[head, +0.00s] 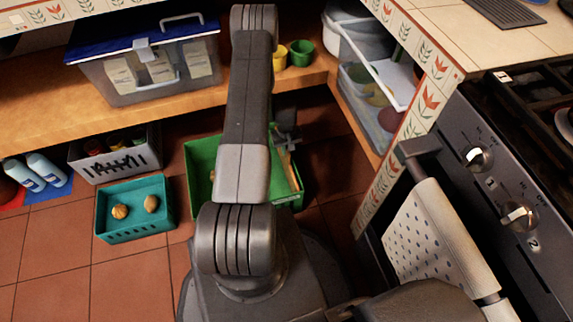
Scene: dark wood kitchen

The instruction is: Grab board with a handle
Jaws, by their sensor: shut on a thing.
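My gripper (286,138) shows only in part, beyond my arm at the right side of a green crate (203,148) on the floor. It is shut on a thin tan wooden piece (290,166), which looks like the board with a handle. Only a narrow strip of this piece shows, at the crate's right end. My arm hides the rest of it and the middle of the crate. The fingertips are too small and dark to make out clearly.
A teal crate (134,233) with two round brownish things stands to the left, near a white basket (92,168) and bottles. A wooden shelf (60,103) bears a lidded clear box (150,75). An oven (480,215) with a hanging towel (432,240) bounds the right.

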